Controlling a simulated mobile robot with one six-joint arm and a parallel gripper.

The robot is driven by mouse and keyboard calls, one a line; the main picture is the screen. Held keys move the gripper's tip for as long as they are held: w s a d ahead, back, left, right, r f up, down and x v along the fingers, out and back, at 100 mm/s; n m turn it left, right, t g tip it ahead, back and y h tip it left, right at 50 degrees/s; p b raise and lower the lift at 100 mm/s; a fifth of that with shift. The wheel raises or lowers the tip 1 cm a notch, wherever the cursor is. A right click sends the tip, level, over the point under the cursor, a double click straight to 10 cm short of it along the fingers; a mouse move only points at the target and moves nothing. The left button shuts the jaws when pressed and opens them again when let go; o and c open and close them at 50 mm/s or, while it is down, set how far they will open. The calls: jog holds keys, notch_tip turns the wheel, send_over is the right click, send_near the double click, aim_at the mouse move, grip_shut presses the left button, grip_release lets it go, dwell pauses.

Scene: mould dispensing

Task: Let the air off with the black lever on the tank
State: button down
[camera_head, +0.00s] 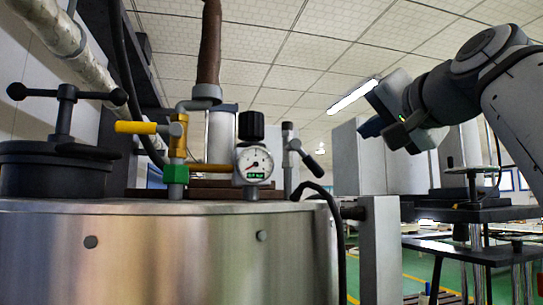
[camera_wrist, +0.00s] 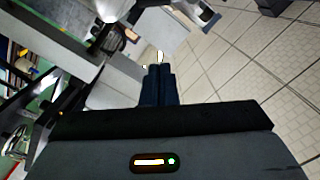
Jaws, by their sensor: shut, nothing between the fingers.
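The steel tank (camera_head: 170,250) fills the lower left of the head view. The black lever (camera_head: 313,166) is on a grey fitting on the tank's lid, right of the gauge, and slants down to the right. The round white pressure gauge (camera_head: 254,164) has a black knob above it; its needle is too small to read surely. My gripper (camera_head: 366,129) is up and to the right of the lever, apart from it. Its dark blue fingers are together and empty in the wrist view (camera_wrist: 158,85). I cannot make out the lever in the wrist view.
A yellow-handled valve (camera_head: 138,128) and a brown hose (camera_head: 208,45) stand left of the gauge. A black T-handle clamp (camera_head: 66,95) is at far left. A grey post (camera_head: 380,245) and black hose (camera_head: 338,235) stand right of the tank. Open air separates gripper and lever.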

aim_at(308, 160)
jog(key=w+a+p, duration=0.1)
jog(key=w, duration=0.2)
jog(key=w+a+f+p, duration=0.1)
jog(key=w+a, duration=0.1)
jog(key=w, duration=0.1)
jog(key=w+a+f+p, duration=0.1)
jog(key=w, duration=0.2)
jog(key=shift+w+a+f, duration=0.1)
jog(key=shift+a+f, duration=0.05)
jog(key=shift+a, duration=0.15)
jog(key=shift+a+f+p, duration=0.15)
jog(key=shift+a+p, duration=0.05)
jog(key=shift+p, duration=0.1)
jog(key=shift+w+f, duration=0.15)
jog(key=shift+f, duration=0.1)
jog(key=shift+a, duration=0.1)
jog(key=shift+d, duration=0.2)
